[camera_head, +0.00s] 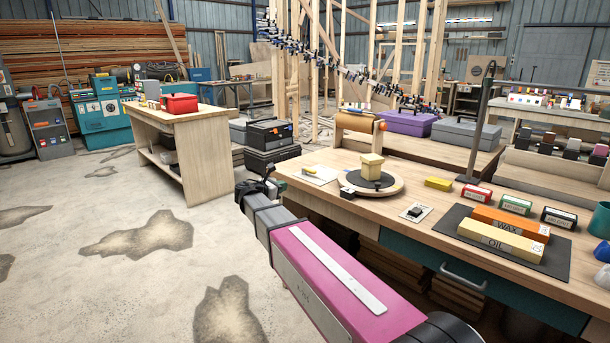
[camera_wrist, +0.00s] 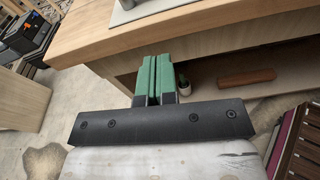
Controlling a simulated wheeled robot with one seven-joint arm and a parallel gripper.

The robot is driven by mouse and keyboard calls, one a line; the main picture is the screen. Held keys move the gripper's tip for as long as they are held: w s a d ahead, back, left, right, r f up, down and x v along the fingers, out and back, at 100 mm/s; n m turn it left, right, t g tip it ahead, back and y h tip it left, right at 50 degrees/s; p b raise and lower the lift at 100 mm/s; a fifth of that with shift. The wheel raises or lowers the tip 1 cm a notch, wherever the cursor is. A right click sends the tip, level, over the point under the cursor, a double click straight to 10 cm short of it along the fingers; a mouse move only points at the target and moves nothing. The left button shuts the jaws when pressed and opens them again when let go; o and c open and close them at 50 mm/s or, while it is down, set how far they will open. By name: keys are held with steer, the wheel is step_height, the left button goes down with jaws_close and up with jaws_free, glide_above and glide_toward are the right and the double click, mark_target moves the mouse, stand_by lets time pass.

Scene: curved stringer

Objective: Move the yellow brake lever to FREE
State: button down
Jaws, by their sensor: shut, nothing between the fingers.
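A round turntable (camera_head: 393,187) stands on the wooden workbench, with a pale yellow block (camera_head: 371,170) on its dark centre. A white plate (camera_head: 322,177) lies left of it with a small yellow part (camera_head: 310,170) on it. This may be the brake lever; it is too small to tell its position, and I can read no FREE mark. My gripper (camera_head: 281,186) is in front of the bench's left end, apart from the plate. In the wrist view its green fingers (camera_wrist: 155,78) are together and empty, below the bench top's edge.
The workbench top (camera_wrist: 190,22) edge crosses above my fingers. A brown object (camera_wrist: 247,77) and a small plant (camera_wrist: 183,85) sit on its lower shelf. Dark cases (camera_head: 270,134) are stacked behind. A black switch (camera_head: 415,212) and WAX and OIL boxes lie farther right. Left floor is open.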

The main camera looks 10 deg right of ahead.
mark_target(311, 173)
steer(key=shift+w+r+n+t+h, duration=0.35)
steer(key=shift+r+n+t+h, duration=0.15)
steer(key=shift+n+h, duration=0.15)
steer(key=x, duration=1.3)
steer(key=shift+w+d, duration=0.2)
steer(key=shift+d, duration=0.15)
steer(key=shift+d, duration=0.45)
steer(key=shift+a, duration=0.1)
